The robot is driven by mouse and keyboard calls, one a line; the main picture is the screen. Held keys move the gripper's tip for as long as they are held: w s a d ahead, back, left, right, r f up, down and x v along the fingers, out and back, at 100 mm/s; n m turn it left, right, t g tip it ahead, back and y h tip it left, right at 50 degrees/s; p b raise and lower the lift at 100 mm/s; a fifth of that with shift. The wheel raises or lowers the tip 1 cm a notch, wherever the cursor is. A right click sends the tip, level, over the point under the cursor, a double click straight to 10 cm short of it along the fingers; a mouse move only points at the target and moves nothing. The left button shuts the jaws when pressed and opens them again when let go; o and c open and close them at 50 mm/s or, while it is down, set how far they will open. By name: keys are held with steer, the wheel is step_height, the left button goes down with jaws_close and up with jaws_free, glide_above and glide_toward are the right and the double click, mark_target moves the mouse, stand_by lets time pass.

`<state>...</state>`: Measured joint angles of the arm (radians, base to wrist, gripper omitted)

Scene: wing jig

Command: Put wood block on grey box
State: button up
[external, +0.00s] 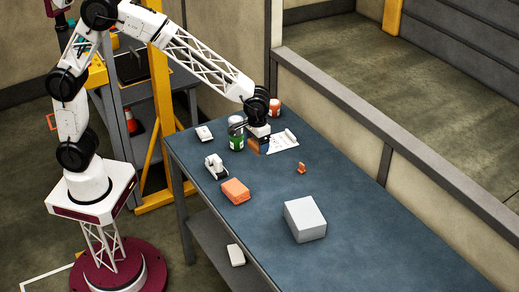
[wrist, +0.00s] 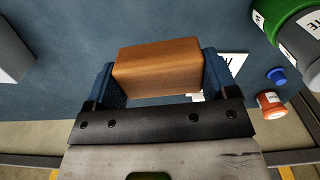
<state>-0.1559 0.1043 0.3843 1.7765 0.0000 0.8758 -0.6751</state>
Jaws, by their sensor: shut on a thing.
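The wood block (wrist: 158,68) is brown with visible grain and sits between the two blue fingers of my gripper (wrist: 158,82) in the wrist view. The gripper is shut on it. In the external view my gripper (external: 259,143) is over the far part of the blue table, beside the green can, and the block is a small brown patch there. I cannot tell for sure whether the block is clear of the table. The grey box (external: 305,219) stands on the table nearer the camera, right of the gripper. Its edge also shows at the upper left of the wrist view (wrist: 12,50).
The green can (external: 236,136) and an orange-capped jar (external: 274,107) stand close to my gripper. A white paper (external: 284,141), a tape dispenser (external: 215,166), an orange block (external: 235,190) and a small orange item (external: 301,168) lie around. The table (external: 385,225) is clear right of the box.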

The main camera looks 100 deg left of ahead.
steer(key=w+d+r, duration=0.1)
steer(key=w+d, duration=0.2)
steer(key=d, duration=0.8)
steer(key=w+d+r, duration=0.1)
steer(key=w+d, duration=0.2)
steer(key=d, duration=0.9)
steer(key=shift+w+m, duration=0.3)
glide_above(304, 211)
steer(key=shift+a+f, duration=0.1)
steer(key=shift+f, duration=0.65)
steer(key=shift+f, duration=1.8)
steer(key=shift+f, duration=0.15)
steer(key=o, duration=0.8)
steer(key=shift+o, duration=0.2)
